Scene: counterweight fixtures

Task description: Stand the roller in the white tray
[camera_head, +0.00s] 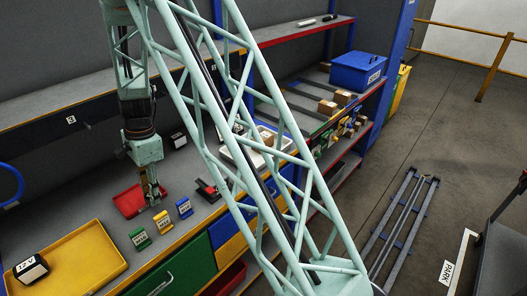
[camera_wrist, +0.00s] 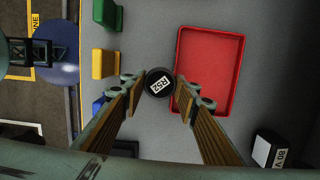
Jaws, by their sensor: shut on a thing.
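The roller (camera_wrist: 158,82) shows end-on in the wrist view as a dark round face with a white label reading R52. My gripper (camera_wrist: 157,84) has its wooden-faced fingers on both sides of the roller, shut on it. In the head view my gripper (camera_head: 153,197) points down over the counter beside the red tray; the roller is hard to make out there. The white tray (camera_head: 286,144) lies farther along the counter to the right, partly hidden behind my lattice arm. What is inside it is unclear.
A red tray (camera_wrist: 209,112) is close to my gripper. Green (camera_head: 140,238), yellow (camera_head: 163,221) and blue (camera_head: 184,207) labelled blocks line the counter's front edge. A yellow tray (camera_head: 75,262) is at the left. A dark labelled block (camera_wrist: 268,148) stands near the red tray.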

